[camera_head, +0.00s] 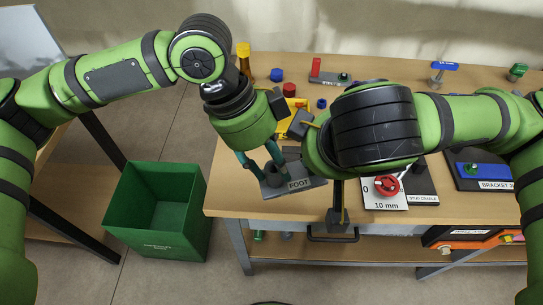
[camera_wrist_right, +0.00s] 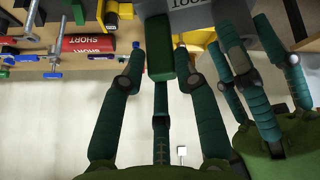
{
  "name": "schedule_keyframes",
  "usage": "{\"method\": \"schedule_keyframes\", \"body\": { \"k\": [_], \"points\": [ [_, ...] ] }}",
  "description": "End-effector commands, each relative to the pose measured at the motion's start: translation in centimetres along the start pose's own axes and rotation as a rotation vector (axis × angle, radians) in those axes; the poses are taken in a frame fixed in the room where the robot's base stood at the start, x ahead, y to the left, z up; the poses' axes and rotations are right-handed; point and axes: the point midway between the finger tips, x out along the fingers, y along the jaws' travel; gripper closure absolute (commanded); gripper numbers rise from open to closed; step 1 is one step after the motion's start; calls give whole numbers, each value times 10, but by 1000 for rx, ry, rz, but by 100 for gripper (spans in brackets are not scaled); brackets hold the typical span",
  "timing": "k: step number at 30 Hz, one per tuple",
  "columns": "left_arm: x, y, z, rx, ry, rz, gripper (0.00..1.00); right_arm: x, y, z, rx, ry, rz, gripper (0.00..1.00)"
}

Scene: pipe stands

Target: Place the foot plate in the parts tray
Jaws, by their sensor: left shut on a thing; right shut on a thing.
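The grey foot plate (camera_head: 299,184), marked FOOT, is at the near part of the workbench in the head view; I cannot tell whether it touches the top. My left gripper (camera_head: 262,172) points down at its dark upright socket (camera_head: 273,177) and is shut on it. My right gripper (camera_wrist_right: 158,62) is hidden behind its own wrist in the head view. The right wrist view shows its fingers around a dark green piece (camera_wrist_right: 160,63), which I cannot identify. A yellow tray-like thing (camera_head: 296,102), mostly hidden by my arms, lies behind; I cannot tell whether it is the parts tray.
The workbench (camera_head: 238,203) holds a red valve wheel (camera_head: 387,185), a bracket station (camera_head: 485,172), blue and red caps and an amber cylinder (camera_head: 244,62). A dark post (camera_head: 338,203) stands at the front edge. A green bin (camera_head: 155,233) stands on the floor at left.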

Motion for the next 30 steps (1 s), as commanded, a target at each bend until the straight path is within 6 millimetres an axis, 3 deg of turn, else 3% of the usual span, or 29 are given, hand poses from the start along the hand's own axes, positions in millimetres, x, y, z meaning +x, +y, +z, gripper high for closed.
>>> {"method": "schedule_keyframes", "body": {
  "k": [5, 6, 7, 20, 30],
  "points": [
    [-2, -2, -6, 5, 18, -10, 100, -1, -5, -2, -2, 10, -18, 100],
    [-2, -2, -6, 5, 18, -10, 57, -1, -5, -2, -3, 10, -18, 100],
    [-2, -2, -6, 5, 18, -11, 51, -1, -5, -2, -3, 10, -19, 100],
    [-10, -3, -6, 3, 17, -14, 51, -1, -5, -1, -5, 6, -18, 100],
    [-69, -2, -4, 4, 13, -13, 51, 0, -4, -1, -3, 5, -13, 100]
  ]
}}
